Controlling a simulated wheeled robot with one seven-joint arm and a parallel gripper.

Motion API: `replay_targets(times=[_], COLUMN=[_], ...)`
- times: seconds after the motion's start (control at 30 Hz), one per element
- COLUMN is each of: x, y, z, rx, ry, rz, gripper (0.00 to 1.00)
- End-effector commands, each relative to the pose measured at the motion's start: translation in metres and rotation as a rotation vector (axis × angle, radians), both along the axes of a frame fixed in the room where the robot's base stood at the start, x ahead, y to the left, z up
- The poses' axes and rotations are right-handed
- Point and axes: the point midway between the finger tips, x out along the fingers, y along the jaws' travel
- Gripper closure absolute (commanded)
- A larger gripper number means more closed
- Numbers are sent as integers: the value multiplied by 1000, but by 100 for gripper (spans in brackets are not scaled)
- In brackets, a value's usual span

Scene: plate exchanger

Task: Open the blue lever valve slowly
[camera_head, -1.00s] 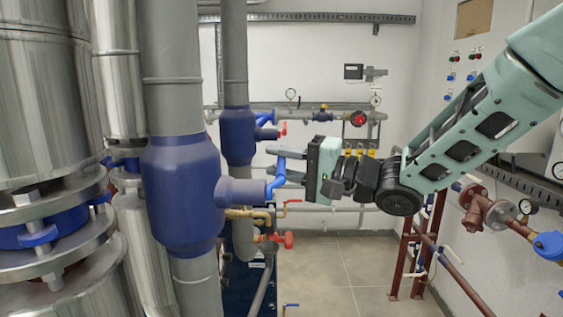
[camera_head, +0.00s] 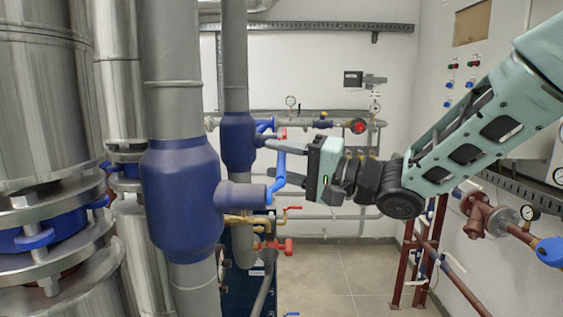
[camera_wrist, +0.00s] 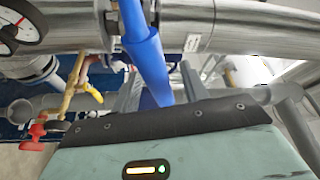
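The blue lever (camera_head: 278,172) sticks up from the end of the large blue valve body (camera_head: 182,198) on a thick grey pipe. My gripper (camera_head: 288,162) reaches in from the right, its fingers pointing left at the lever. One finger is above and one below, with the lever between them. In the wrist view the lever (camera_wrist: 150,65) passes between the two fingers (camera_wrist: 160,88), with some gap visible beside it. The gripper looks open around the lever. Part of the lever's far end is hidden behind the gripper's edge.
A second blue valve (camera_head: 238,140) stands behind on a thinner pipe. Small red-handled valves (camera_head: 284,247) and brass fittings (camera_head: 245,222) sit close below. Steel columns (camera_head: 45,110) fill the left. Floor (camera_head: 345,275) is open at centre right.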

Motion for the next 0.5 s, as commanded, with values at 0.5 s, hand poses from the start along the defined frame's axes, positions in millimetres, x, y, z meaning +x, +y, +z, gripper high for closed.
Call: replay_targets(times=[0.5], x=[-29], y=[-69], z=[-12], rx=[-2], ry=[-2], rz=[-6], gripper=[55])
